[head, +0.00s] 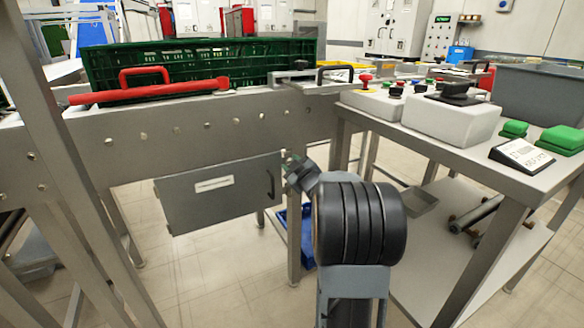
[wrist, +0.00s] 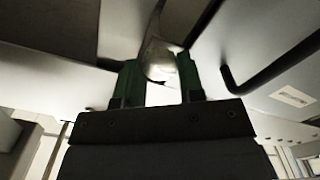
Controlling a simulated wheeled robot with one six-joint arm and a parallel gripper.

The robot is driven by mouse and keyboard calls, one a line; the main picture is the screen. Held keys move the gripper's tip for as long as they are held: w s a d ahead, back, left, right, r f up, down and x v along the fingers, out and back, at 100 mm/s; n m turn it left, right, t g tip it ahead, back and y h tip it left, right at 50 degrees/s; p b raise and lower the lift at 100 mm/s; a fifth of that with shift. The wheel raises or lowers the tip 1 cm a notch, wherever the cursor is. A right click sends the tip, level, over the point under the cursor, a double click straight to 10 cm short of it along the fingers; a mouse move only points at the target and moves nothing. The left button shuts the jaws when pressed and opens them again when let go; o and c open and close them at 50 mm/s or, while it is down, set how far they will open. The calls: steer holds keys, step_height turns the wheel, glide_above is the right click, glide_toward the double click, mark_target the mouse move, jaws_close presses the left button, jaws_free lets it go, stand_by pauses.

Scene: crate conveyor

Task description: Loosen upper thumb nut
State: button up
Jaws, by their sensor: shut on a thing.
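The upper thumb nut (wrist: 160,58) appears in the wrist view as a silvery rounded piece, blurred and partly hidden between the green fingers. My gripper (wrist: 158,76) is shut on it, one finger on each side. In the head view my gripper (head: 291,163) is at the upper right edge of a grey panel (head: 190,208) under the conveyor. The panel bears a white label and a black handle (head: 270,186), which also shows in the wrist view (wrist: 262,72). The nut itself is hidden in the head view. No lower nut can be made out.
The steel conveyor frame (head: 130,145) runs above the panel, with a green crate (head: 200,66) and a red-handled bar (head: 150,92) on it. A steel table (head: 440,138) with control boxes stands close on the right. A blue bin (head: 307,238) is below, behind my arm.

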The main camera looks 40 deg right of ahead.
steer(key=o, duration=0.9)
steer(key=shift+s, duration=0.1)
steer(key=s+p, duration=0.1)
steer(key=s, duration=0.3)
steer(key=s+a+p, duration=0.1)
steer(key=s, duration=0.4)
steer(key=s+a+p, duration=0.1)
steer(key=s+p, duration=0.1)
steer(key=s, duration=0.2)
steer(key=shift+s, duration=0.25)
